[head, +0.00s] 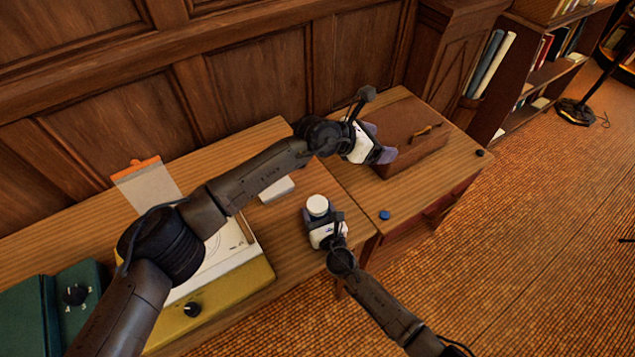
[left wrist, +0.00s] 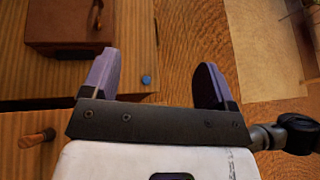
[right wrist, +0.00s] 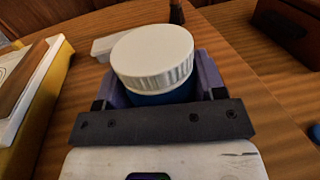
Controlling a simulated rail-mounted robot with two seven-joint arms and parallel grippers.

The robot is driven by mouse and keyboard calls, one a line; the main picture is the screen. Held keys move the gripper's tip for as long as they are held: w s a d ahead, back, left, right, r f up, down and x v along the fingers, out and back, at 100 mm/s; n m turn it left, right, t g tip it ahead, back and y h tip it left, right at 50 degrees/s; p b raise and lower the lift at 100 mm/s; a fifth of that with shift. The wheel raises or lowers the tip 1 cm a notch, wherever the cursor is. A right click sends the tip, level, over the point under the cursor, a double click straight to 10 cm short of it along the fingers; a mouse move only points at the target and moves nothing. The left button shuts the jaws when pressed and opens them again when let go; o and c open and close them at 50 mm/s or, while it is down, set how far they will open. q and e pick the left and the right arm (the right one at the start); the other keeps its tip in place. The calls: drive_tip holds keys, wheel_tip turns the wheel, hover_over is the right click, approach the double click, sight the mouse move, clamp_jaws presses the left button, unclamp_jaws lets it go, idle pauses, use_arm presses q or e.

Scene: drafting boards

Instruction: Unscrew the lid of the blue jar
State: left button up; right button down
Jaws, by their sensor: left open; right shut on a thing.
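The blue jar (right wrist: 165,98) shows in the right wrist view with a ribbed white lid (right wrist: 152,52) on top. In the head view only its white lid (head: 317,205) shows clearly, near the front edge of the desk. My right gripper (head: 319,218) is shut on the jar's body below the lid, with a purple finger on each side. The jar looks upright; whether it touches the desk is hidden. My left gripper (head: 382,145) is open and empty, up and right of the jar, by the brown box. Its spread fingers (left wrist: 157,80) show in the left wrist view.
The brown box (head: 410,128) stands on the right desk. A blue disc (head: 384,215) lies right of the jar, and a black disc (head: 480,153) lies further right. A white block (head: 277,189) and a yellow-sided case (head: 235,282) lie left of the jar.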

use_arm(q)
drive_tip(key=s+a+f+m+g+y, duration=0.2)
drive_tip(key=a+f+m+y, duration=0.35)
drive_tip(key=m, duration=0.25)
drive_tip(key=m+g+y, duration=0.2)
drive_tip(key=m+y, duration=0.4)
drive_tip(key=m, duration=0.3)
hover_over(318, 204)
drive_tip(key=f, duration=0.3)
drive_tip(key=shift+w+d+f, duration=0.1)
drive_tip(key=shift+w+d, duration=0.2)
drive_tip(key=shift+w, duration=0.05)
drive_tip(key=shift+s+a+m+g, duration=0.3)
drive_tip(key=shift+a+m, duration=0.1)
drive_tip(key=shift+m, duration=0.7)
drive_tip(key=shift+f+m, duration=0.15)
drive_tip(key=shift+m, duration=0.65)
drive_tip(key=shift+f, duration=3.9)
